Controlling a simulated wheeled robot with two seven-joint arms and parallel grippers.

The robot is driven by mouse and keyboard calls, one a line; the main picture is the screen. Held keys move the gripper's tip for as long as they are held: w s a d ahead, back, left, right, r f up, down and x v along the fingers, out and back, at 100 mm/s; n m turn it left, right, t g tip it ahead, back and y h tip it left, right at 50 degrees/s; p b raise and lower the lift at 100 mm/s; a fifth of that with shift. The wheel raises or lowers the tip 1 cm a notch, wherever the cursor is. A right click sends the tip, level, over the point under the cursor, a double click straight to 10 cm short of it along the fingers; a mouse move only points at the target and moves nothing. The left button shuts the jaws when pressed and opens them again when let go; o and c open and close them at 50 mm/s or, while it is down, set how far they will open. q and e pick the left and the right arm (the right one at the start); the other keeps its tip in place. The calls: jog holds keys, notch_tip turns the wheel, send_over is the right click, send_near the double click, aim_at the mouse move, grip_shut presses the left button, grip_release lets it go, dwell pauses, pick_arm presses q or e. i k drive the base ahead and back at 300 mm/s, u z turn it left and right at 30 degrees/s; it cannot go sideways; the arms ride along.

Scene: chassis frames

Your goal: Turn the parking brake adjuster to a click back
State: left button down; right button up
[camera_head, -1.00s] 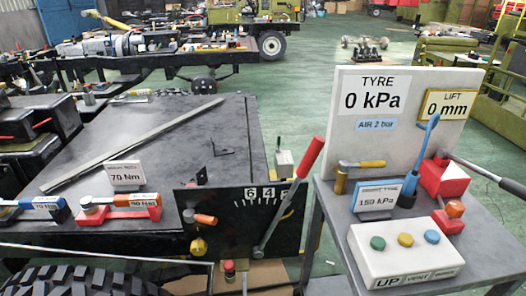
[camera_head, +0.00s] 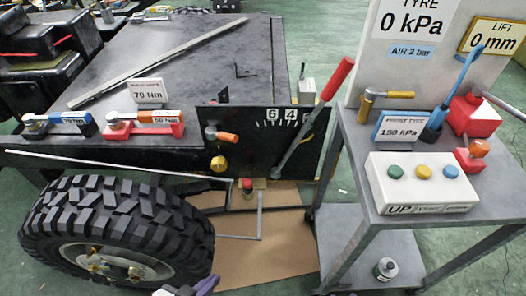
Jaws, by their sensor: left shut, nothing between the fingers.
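A black panel (camera_head: 255,172) with a white number scale (camera_head: 287,116) stands at the front edge of the dark workbench. A grey lever with a red grip (camera_head: 338,78) leans up to the right across the panel. A small orange-handled part (camera_head: 227,137) and a yellow knob (camera_head: 218,163) sit on the panel's left side; I cannot tell which part is the adjuster. My left gripper (camera_head: 188,288) shows only partly at the bottom edge, below and left of the panel and apart from it. It is shut and empty. My right gripper is out of view.
A large tyre (camera_head: 110,225) stands at the lower left. A grey cart (camera_head: 350,130) with a white button box (camera_head: 425,188) stands at the right. Torque wrenches in blue (camera_head: 60,122) and red (camera_head: 140,130) holders lie on the workbench (camera_head: 200,75). Cardboard (camera_head: 285,215) covers floor below the panel.

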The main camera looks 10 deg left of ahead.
aim_at(219, 163)
jog(key=z, duration=1.9)
jog(key=k, duration=1.25)
jog(key=u, duration=2.15)
jog(key=i, duration=0.5)
jog(key=z, duration=0.05)
